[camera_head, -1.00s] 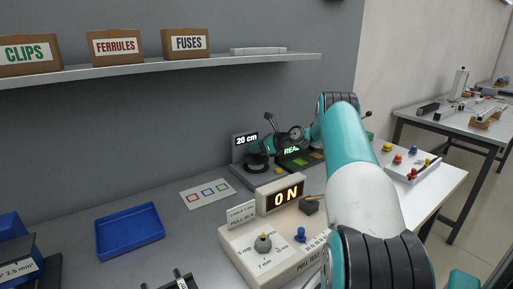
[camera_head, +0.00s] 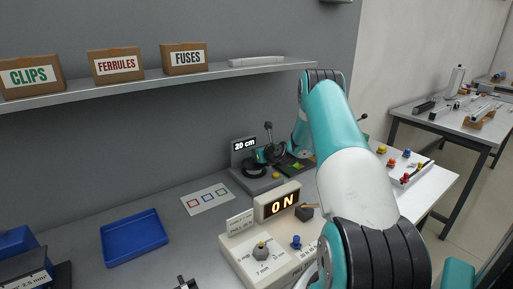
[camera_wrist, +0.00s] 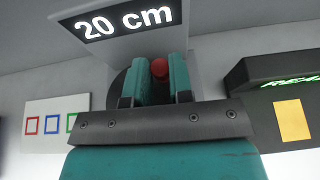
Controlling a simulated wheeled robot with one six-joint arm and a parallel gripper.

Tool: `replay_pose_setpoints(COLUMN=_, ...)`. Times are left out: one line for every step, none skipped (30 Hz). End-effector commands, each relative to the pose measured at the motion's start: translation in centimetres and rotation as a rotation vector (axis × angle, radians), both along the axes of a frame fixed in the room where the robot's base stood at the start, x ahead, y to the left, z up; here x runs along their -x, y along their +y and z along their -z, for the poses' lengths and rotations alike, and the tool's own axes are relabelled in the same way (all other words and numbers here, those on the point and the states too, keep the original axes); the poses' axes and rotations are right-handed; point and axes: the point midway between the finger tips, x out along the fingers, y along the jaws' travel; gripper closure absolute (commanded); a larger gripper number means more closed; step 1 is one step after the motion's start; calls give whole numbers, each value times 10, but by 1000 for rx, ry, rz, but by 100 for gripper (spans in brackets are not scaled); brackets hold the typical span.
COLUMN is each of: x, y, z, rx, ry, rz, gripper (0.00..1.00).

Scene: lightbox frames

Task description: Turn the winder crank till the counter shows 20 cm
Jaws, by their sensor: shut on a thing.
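The winder (camera_head: 252,178) stands against the back wall, a grey unit with a black round part. Its counter (camera_head: 244,145) reads "20 cm" in white on black; the same reading fills the top of the wrist view (camera_wrist: 125,22). My gripper (camera_head: 268,155) is at the winder, just below and right of the counter. In the wrist view, the teal fingers of my gripper (camera_wrist: 159,85) are closed around a red crank knob (camera_wrist: 160,68). The fingers and mount hide most of the crank.
A lit "ON" box (camera_head: 277,203) stands on a cream panel with knobs in front of the winder. A dark device (camera_head: 300,167) sits right of the winder, partly behind my arm. A blue tray (camera_head: 134,238) and a card with coloured squares (camera_head: 207,199) lie left. A shelf (camera_head: 150,80) runs above.

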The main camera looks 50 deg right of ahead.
Motion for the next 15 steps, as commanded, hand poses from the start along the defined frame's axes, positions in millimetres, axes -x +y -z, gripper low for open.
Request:
replay_pose_setpoints(x=0, y=3, z=-3, rx=-3, ry=2, rz=28, gripper=100)
replay_pose_setpoints(x=1, y=3, z=-3, rx=-3, ry=3, rz=47, gripper=100)
replay_pose_setpoints(x=2, y=2, z=-3, rx=-1, ry=3, rz=72, gripper=100)
replay_pose_setpoints(x=2, y=2, z=-3, rx=-2, ry=1, rz=90, gripper=100)
replay_pose_setpoints(x=2, y=2, z=-3, rx=-3, ry=2, rz=105, gripper=100)
replay_pose_setpoints(x=3, y=2, z=-2, rx=-2, ry=2, rz=125, gripper=100)
replay_pose_setpoints(x=3, y=2, z=-2, rx=-2, ry=2, rz=139, gripper=100)
replay_pose_setpoints(x=4, y=2, z=-2, rx=-1, ry=2, rz=152, gripper=100)
replay_pose_setpoints(x=4, y=2, z=-2, rx=-1, ry=2, rz=166, gripper=100)
replay_pose_setpoints(x=4, y=2, z=-2, rx=-2, ry=1, rz=176, gripper=100)
replay_pose_setpoints(x=4, y=2, z=-2, rx=-1, ry=2, rz=185, gripper=100)
replay_pose_setpoints(x=5, y=2, z=-1, rx=-3, ry=1, rz=196, gripper=100)
replay_pose_setpoints(x=5, y=1, z=-1, rx=-2, ry=1, rz=202, gripper=100)
replay_pose_setpoints(x=5, y=1, z=-1, rx=-2, ry=1, rz=207, gripper=100)
replay_pose_setpoints(x=6, y=1, z=-1, rx=-2, ry=0, rz=214, gripper=100)
